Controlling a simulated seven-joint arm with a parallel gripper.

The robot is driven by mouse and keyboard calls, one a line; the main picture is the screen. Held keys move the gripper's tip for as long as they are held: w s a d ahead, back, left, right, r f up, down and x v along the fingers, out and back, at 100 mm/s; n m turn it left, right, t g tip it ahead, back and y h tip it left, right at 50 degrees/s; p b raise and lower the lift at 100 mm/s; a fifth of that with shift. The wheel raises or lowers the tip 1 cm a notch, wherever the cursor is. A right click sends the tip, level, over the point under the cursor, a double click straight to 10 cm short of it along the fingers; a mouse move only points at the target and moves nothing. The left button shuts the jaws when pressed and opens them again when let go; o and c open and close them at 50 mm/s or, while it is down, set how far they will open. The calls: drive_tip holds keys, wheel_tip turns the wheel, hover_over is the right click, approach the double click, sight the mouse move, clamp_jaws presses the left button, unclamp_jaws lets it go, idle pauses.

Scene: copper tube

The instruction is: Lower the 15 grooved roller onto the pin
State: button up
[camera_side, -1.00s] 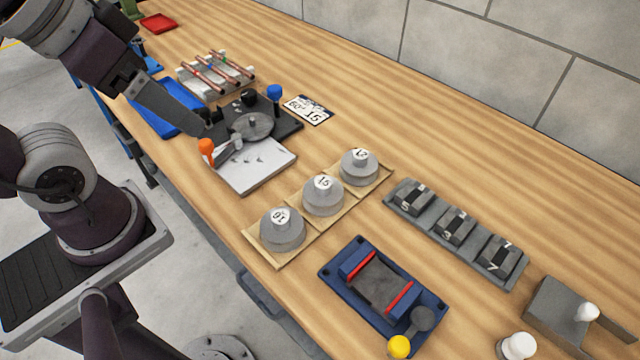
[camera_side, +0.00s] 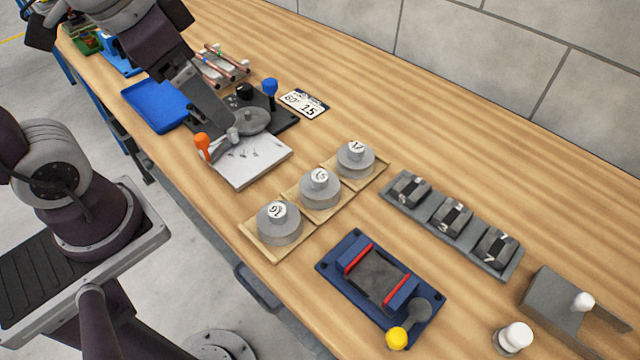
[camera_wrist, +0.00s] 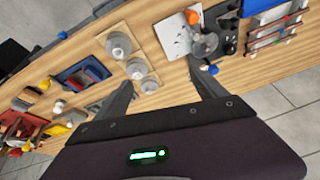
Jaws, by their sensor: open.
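Three grey grooved rollers with numbered white caps sit on wooden trays. The middle one (camera_side: 320,189) seems to read 15; the front-left one (camera_side: 279,224) seems to read 16, and the back-right cap (camera_side: 356,160) is hard to read. They also show in the wrist view, the middle one at its centre (camera_wrist: 136,69). The black bending fixture (camera_side: 285,122) carries a grey disc (camera_side: 252,122) with a small central stub; I cannot tell whether this stub is the pin. My gripper (camera_side: 226,116) is above the fixture's left side, apart from the rollers. In the wrist view my gripper (camera_wrist: 160,74) is open and empty.
The fixture has an orange knob (camera_side: 202,141), a blue knob (camera_side: 270,87) and a white plate (camera_side: 250,163). A card (camera_side: 303,103) reads 60° 15. Copper tubes (camera_side: 222,66) lie behind. A blue vise (camera_side: 380,285) and grey block rack (camera_side: 450,223) stand right. The table's back right is clear.

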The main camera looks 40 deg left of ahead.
drive_tip(key=w+d+f+m+g, duration=0.1)
drive_tip(key=w+d+f+m, duration=0.1)
drive_tip(key=w+f, duration=0.15)
drive_tip(key=m+g+h, duration=0.1)
drive_tip(key=m+g, duration=0.2)
drive_tip(key=m, duration=0.2)
hover_over(319, 176)
drive_tip(key=f, duration=1)
drive_tip(key=shift+s+a+f, duration=0.25)
drive_tip(key=shift+f, duration=0.1)
drive_tip(key=f, duration=0.6)
drive_tip(key=shift+w+d+f, duration=0.2)
drive_tip(key=shift+w+d, duration=0.05)
drive_tip(key=shift+w, duration=0.1)
drive_tip(key=c, duration=1.7)
drive_tip(key=r, duration=0.6)
drive_tip(key=a+r, duration=0.1)
drive_tip(key=r, duration=0.3)
drive_tip(key=shift+w, duration=0.25)
drive_tip(key=shift+c, duration=0.2)
drive_tip(key=w+a+r+n, duration=0.1)
drive_tip(key=a+n, duration=0.5)
drive_tip(key=a, duration=1.7)
drive_tip(key=shift+w+t, duration=0.4)
drive_tip(key=shift+w, duration=0.1)
